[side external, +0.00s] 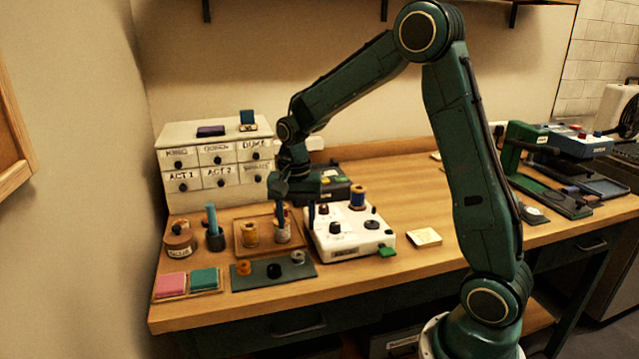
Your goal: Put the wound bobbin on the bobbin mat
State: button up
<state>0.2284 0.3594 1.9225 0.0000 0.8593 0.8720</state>
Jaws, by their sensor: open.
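A dark grey-green mat (261,279), which looks like the bobbin mat, lies near the table's front edge. An orange bobbin (243,267), a black one (273,270) and a grey one (298,258) are on it. A white winder-like machine (350,243) stands to its right, with a blue and orange spool (357,198) upright on top. I cannot tell which piece is the wound bobbin. My gripper (296,214) is open, pointing down between the spool tray and the white machine's left edge. Nothing is clearly held; the space between its fingers is hard to make out.
A wooden tray (241,250) holds a yellow spool (250,234) and a pale one (283,232). Pink (171,284) and teal (204,279) pads lie at front left. A labelled drawer cabinet (214,160) and dark box (327,186) stand behind. The table right of the white card (424,237) is fairly clear.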

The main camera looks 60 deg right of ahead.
jog(key=shift+r, duration=1.7)
jog(key=s+a+r+n+t, duration=0.3)
jog(key=s+a+r+n, duration=0.3)
jog(key=s+r, duration=0.35)
jog(key=s+a+n+t, duration=0.2)
jog(key=s+n, duration=0.4)
jog(key=s, duration=0.7)
jog(key=shift+a+r+n+t, duration=0.25)
jog(key=shift+a+n+t, duration=0.05)
jog(key=shift+a, duration=0.35)
